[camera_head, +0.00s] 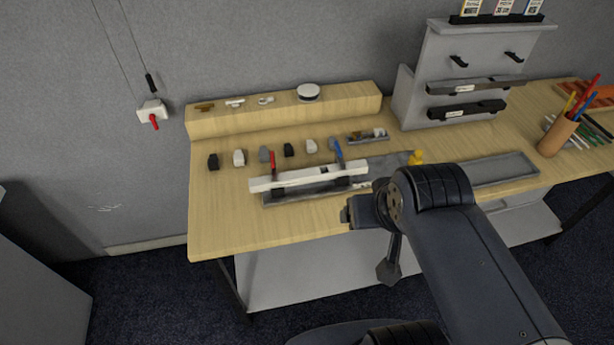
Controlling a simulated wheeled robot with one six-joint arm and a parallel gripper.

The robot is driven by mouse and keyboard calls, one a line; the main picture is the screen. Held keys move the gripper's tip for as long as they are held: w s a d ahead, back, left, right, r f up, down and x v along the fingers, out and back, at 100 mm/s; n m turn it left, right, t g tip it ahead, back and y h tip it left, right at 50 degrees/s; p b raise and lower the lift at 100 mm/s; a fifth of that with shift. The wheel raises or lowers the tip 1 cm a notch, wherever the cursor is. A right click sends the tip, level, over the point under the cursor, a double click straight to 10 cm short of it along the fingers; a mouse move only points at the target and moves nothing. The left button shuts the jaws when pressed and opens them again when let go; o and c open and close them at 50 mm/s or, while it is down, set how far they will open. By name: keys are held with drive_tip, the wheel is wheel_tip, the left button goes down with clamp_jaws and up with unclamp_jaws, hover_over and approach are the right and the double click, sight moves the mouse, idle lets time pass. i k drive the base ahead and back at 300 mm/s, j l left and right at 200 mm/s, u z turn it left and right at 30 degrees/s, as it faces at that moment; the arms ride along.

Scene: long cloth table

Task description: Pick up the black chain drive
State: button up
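Two small black parts stand in a row of small parts on the wooden table: one black part (213,161) at the left end, another black part (288,150) further right. Either could be the black chain drive; at this size I cannot tell which. My gripper (360,212) is at the end of my dark arm, over the table's front edge, to the right of and nearer than both black parts. It is apart from them. Its fingers are not clear, so its opening and anything in it cannot be made out.
A long white bar (310,177) with red and blue handled tools lies between the row and the front edge. White part (239,157) and grey part (264,154) stand among the black ones. A wooden riser (285,117) is behind; a grey rack (470,65) stands right. The left front corner is clear.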

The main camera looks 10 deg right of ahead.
sight(213, 164)
drive_tip(key=i+j+u, duration=0.3)
drive_tip(key=j+u, duration=0.2)
drive_tip(key=i+j+u, duration=0.25)
drive_tip(key=i+u, duration=0.2)
drive_tip(key=k, duration=0.05)
